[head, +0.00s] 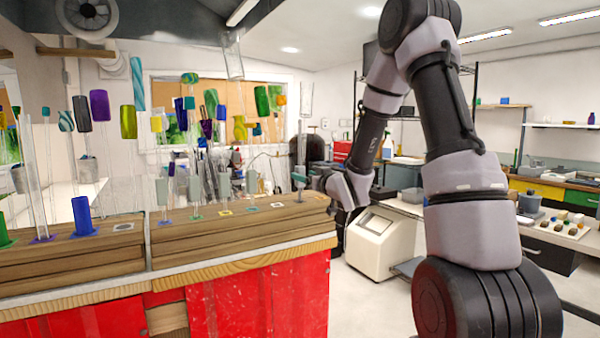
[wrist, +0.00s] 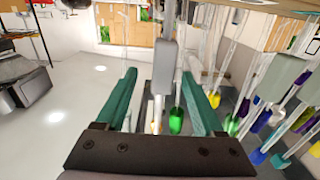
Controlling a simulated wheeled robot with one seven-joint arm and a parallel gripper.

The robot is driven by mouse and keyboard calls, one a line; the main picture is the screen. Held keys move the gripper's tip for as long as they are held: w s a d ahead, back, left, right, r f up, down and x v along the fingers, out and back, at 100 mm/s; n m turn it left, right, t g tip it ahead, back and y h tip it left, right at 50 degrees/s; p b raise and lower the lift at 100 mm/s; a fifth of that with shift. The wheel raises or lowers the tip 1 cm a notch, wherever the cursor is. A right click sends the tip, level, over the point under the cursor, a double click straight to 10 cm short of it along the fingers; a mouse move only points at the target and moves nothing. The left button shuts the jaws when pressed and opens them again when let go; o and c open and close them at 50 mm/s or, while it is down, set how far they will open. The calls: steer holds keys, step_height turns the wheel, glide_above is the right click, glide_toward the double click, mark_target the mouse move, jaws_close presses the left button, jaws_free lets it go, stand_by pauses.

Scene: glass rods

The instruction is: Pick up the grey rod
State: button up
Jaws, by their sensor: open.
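My gripper (head: 305,181) is at the right end of the wooden rod rack in the head view, with its teal fingers pointing left. In the wrist view my gripper (wrist: 172,84) is open, with one green finger on each side. A grey rod end (wrist: 163,66) shows in the gap between the fingers, apart from both. How deep it sits between them is hard to tell. Another grey block (wrist: 283,76) shows to the right of the right finger. The head view does not clearly show which rod is at my gripper.
The wooden rack (head: 240,235) carries several clear rods with coloured ends, such as a purple one (head: 100,105) and a blue one (head: 81,215). They crowd left of my gripper. A white boxy machine (head: 380,242) stands right of the rack, with open floor nearby.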

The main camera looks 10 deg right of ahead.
steer(key=shift+a+x, duration=0.2)
steer(key=shift+x, duration=2.85)
steer(key=shift+r, duration=0.25)
jaws_close()
